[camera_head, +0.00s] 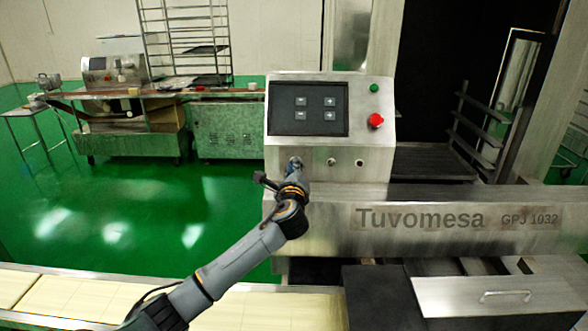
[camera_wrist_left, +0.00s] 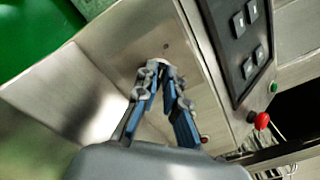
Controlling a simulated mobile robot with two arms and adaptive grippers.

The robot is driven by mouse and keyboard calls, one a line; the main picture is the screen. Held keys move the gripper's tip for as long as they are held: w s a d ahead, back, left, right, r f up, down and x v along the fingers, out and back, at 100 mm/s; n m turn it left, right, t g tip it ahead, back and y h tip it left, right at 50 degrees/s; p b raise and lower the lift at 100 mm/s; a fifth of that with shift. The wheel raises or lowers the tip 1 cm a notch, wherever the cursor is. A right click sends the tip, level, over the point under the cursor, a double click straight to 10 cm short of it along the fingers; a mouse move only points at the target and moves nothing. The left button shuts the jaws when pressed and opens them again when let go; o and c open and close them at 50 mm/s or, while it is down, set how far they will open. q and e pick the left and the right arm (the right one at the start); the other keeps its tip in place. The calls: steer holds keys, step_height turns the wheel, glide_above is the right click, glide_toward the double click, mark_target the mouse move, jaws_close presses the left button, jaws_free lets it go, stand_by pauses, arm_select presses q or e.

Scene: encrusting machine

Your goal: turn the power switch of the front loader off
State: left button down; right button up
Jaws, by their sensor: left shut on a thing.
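The machine's slanted steel control panel (camera_head: 380,142) stands in the middle of the head view, above a body marked Tuvomesa GPJ 1032. My left gripper (camera_head: 295,165) is at the leftmost switch in the row below the dark keypad. In the wrist view my left gripper (camera_wrist_left: 167,78) has its blue-grey fingers converging at the panel face, shut on that small switch. The fingers hide most of the switch, so its turned position cannot be told. Two small round knobs sit to its right, a nearer one (camera_head: 332,162) and a farther one (camera_head: 360,162). My right gripper is not in view.
The keypad (camera_head: 308,109), a green button (camera_head: 374,88) and a red emergency button (camera_head: 376,121) are on the same panel. A pale conveyor (camera_head: 75,295) runs along the front left. Green floor lies open behind it. Another machine (camera_head: 130,125) stands at the back left.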

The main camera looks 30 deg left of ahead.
arm_select(q)
steer(key=shift+f+n, duration=0.15)
steer(key=shift+n, duration=0.15)
stand_by(0.4)
steer(key=c, duration=1.4)
jaws_free()
steer(key=shift+c, duration=0.2)
steer(key=v, duration=1.2)
steer(key=shift+a, duration=0.1)
